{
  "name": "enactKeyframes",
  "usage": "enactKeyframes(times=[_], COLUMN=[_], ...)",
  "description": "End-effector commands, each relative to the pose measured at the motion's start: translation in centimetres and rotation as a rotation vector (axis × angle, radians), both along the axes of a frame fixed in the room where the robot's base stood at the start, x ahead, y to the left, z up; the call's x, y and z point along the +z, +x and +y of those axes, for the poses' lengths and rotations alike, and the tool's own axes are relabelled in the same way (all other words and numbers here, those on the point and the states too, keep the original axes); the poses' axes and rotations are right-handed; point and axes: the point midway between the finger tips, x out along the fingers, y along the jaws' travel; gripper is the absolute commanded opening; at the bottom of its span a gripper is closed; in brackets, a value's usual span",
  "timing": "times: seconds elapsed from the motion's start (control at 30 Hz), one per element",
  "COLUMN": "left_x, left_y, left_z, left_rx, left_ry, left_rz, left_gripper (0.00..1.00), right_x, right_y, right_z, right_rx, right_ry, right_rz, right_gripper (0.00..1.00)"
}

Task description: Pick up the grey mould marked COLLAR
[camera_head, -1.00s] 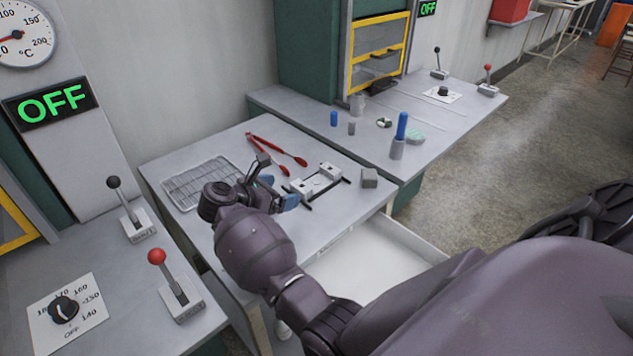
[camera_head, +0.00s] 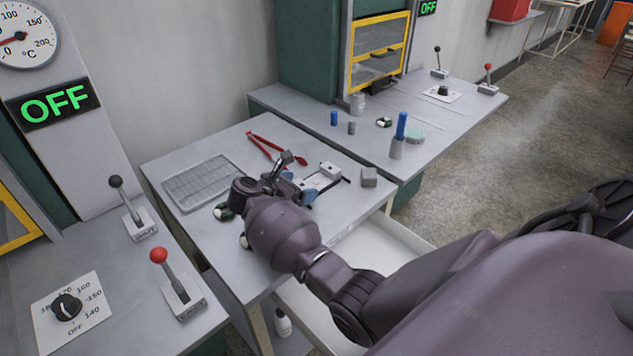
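My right gripper (camera_head: 298,187) is over the middle table, its blue-tipped fingers apart. They are at the near left end of a dark-railed fixture that carries light grey blocks (camera_head: 330,170). I cannot tell whether the fingers touch the near block, which is partly hidden by them. A small plain grey block (camera_head: 369,178) sits to the right of the fixture, near the table's right edge. No COLLAR marking is legible, so I cannot tell which piece is that mould. My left gripper is not in view.
A wire rack (camera_head: 200,182) and red-handled tongs (camera_head: 268,147) lie behind and left of my gripper. An open white drawer (camera_head: 385,252) juts out below the table. Levers with red (camera_head: 158,256) and black knobs stand on the left bench. A blue-topped cylinder (camera_head: 400,130) stands on the far bench.

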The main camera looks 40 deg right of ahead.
Motion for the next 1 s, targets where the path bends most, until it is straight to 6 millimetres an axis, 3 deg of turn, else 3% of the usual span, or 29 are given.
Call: enactKeyframes(times=[0.03, 0.47, 0.77, 1.0], left_x=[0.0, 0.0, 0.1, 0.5], left_y=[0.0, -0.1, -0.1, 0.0], left_z=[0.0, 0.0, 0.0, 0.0], left_rx=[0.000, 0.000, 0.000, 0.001], left_ry=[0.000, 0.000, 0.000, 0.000], left_rz=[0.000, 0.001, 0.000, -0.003], left_gripper=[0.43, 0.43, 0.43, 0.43], right_x=[0.0, 0.2, 0.6, 3.9], right_y=[0.0, 0.0, 0.1, 0.1], right_z=[0.0, 0.0, 0.0, 0.1], right_rx=[0.000, 0.000, 0.001, -0.001], right_ry=[0.000, -0.002, -0.002, 0.001], right_rz=[0.000, -0.002, -0.004, -0.009], right_gripper=[0.85, 0.22, 0.22, 0.22])
